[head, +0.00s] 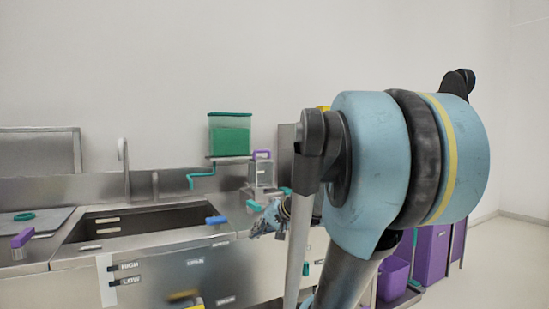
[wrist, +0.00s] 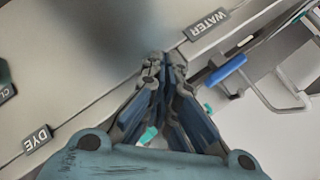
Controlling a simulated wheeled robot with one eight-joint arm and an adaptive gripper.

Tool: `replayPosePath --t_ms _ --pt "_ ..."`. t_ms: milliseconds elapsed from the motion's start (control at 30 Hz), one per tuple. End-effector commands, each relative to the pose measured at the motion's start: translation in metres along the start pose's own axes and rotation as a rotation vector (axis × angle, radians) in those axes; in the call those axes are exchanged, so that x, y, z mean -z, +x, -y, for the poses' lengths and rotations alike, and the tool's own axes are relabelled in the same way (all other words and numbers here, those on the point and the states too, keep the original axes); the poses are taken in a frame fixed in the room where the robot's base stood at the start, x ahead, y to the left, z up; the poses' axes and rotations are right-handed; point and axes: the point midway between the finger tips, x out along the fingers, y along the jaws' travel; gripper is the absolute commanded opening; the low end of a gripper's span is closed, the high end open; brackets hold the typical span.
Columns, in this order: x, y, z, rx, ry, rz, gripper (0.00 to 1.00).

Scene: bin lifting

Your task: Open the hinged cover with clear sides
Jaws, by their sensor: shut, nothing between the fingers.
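A small clear-sided box-like cover (head: 262,174) with a purple handle on top stands on the counter at the centre of the head view. It appears closed; its hinge is too small to make out. My gripper (head: 266,221) is in front of and below it, at the counter's front edge, partly hidden by my arm. In the wrist view my gripper (wrist: 166,62) has its fingers together with nothing between them. It is apart from the cover. I cannot pick out the cover for certain in the wrist view.
A teal-lidded tank of green liquid (head: 230,136) stands on a raised shelf behind. A sink (head: 140,222) lies left. A blue handle (head: 215,220) sticks out at the counter edge; it also shows in the wrist view (wrist: 225,72). Purple bins (head: 393,278) stand right.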

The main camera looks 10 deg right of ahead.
Motion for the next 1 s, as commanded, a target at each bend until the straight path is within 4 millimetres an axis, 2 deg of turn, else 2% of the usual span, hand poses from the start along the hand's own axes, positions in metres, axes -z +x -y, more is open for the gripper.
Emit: replayPosePath --t_ms 33,233,400,533,600,700,867,1000 --pt "0.028 0.001 0.011 0.054 0.037 -0.048 0.0" --pt "0.137 -0.009 0.046 0.282 0.202 -0.252 0.0" --pt "0.23 -0.031 0.051 0.455 0.355 -0.43 0.0" --pt "0.29 -0.051 0.041 0.563 0.466 -0.549 0.0" --pt "0.314 -0.06 0.033 0.607 0.516 -0.599 0.0" --pt "0.338 -0.07 0.023 0.654 0.569 -0.65 0.0" --pt "0.356 -0.077 0.015 0.689 0.611 -0.689 0.0" --pt "0.366 -0.072 0.018 0.694 0.616 -0.691 0.0"
